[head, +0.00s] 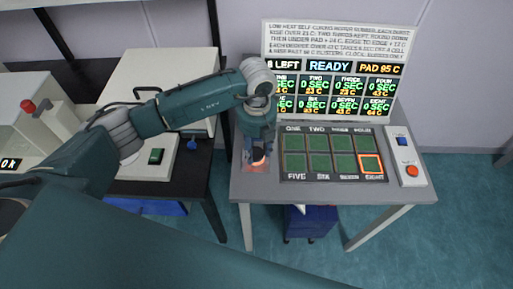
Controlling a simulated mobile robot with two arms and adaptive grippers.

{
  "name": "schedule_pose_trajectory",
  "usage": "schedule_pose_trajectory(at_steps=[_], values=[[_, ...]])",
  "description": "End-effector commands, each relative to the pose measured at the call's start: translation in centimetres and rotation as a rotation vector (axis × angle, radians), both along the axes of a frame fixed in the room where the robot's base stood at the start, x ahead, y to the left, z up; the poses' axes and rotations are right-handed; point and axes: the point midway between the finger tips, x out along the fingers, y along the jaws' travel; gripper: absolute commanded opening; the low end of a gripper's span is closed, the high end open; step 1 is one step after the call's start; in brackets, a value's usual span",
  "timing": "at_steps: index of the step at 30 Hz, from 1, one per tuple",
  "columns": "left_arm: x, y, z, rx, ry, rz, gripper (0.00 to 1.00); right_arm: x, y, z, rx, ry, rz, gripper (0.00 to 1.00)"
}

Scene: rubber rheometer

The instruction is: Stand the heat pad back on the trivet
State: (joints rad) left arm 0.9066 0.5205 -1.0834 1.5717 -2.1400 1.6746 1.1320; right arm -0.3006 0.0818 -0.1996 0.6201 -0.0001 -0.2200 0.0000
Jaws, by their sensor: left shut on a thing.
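My left gripper (257,152) points down over the left end of the grey table, left of the panel of green squares. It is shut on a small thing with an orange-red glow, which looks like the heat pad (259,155). The gripper and wrist hide most of it, so I cannot tell its tilt or whether it touches anything below. A pale patch shows around the fingertips; I cannot tell whether it is the trivet. My right gripper is not in view.
The panel (318,180) has numbered green squares; the one marked eight (370,164) is outlined in orange. Behind it stands a display board (333,68) reading READY. A control box (407,158) with blue and red buttons is at right. A white machine (150,165) stands left.

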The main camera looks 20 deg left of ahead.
Motion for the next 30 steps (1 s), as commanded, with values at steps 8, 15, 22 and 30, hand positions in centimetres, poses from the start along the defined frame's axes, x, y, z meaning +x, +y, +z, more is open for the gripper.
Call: schedule_pose_trajectory(at_steps=[8,15,22,30], values=[[0.11,-0.03,-0.18,-0.001,-0.003,0.0,0.0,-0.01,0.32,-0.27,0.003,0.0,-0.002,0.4],[0.11,-0.03,-0.44,-0.001,-0.003,0.0,0.0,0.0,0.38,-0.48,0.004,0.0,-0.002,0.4],[0.07,-0.02,-0.44,0.0,-0.002,0.0,0.63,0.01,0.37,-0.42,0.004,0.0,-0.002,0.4],[0.02,0.04,0.01,0.001,0.0,0.001,0.63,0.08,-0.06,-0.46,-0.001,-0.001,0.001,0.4]])
